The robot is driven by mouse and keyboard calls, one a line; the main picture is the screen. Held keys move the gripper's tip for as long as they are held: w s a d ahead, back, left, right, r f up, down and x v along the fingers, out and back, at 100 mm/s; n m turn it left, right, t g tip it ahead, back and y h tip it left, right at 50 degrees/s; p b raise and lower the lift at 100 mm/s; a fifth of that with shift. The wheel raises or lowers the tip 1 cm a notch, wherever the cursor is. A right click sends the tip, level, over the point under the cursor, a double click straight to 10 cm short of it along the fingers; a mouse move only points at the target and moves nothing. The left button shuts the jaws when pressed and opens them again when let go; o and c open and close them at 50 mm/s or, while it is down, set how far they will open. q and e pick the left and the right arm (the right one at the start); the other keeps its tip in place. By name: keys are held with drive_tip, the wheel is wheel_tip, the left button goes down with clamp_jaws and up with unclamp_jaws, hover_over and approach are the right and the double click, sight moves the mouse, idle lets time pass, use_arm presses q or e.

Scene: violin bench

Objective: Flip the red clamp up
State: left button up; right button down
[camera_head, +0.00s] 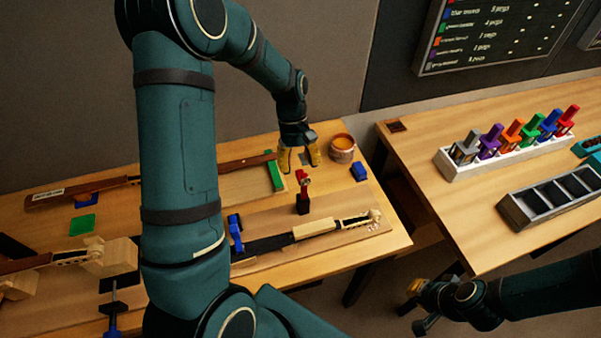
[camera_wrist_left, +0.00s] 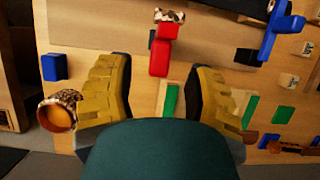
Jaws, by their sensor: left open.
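The red clamp (camera_head: 302,197) stands on the workbench beside the pale instrument neck. Its dark body carries a red part at the top, and a metallic piece shows above it. In the left wrist view the red clamp (camera_wrist_left: 160,52) lies ahead of the fingers, near the middle of the gap. My left gripper (camera_head: 299,157) has yellow fingers, spread apart and empty, a little behind the clamp and not touching it. The left wrist view shows these fingers (camera_wrist_left: 158,92) wide apart. My right gripper (camera_head: 420,306) is off the bench at the lower right; its finger opening is unclear.
An orange-topped round jar (camera_head: 342,148) stands close to the right of my left gripper. A blue block (camera_head: 359,172) sits near the bench's right edge. A blue clamp (camera_head: 236,232) stands at the neck's left end. A green strip (camera_head: 273,171) lies left of the gripper.

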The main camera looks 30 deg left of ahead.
sight(300, 173)
use_arm(q)
drive_tip(key=shift+x, duration=1.55)
clamp_jaws()
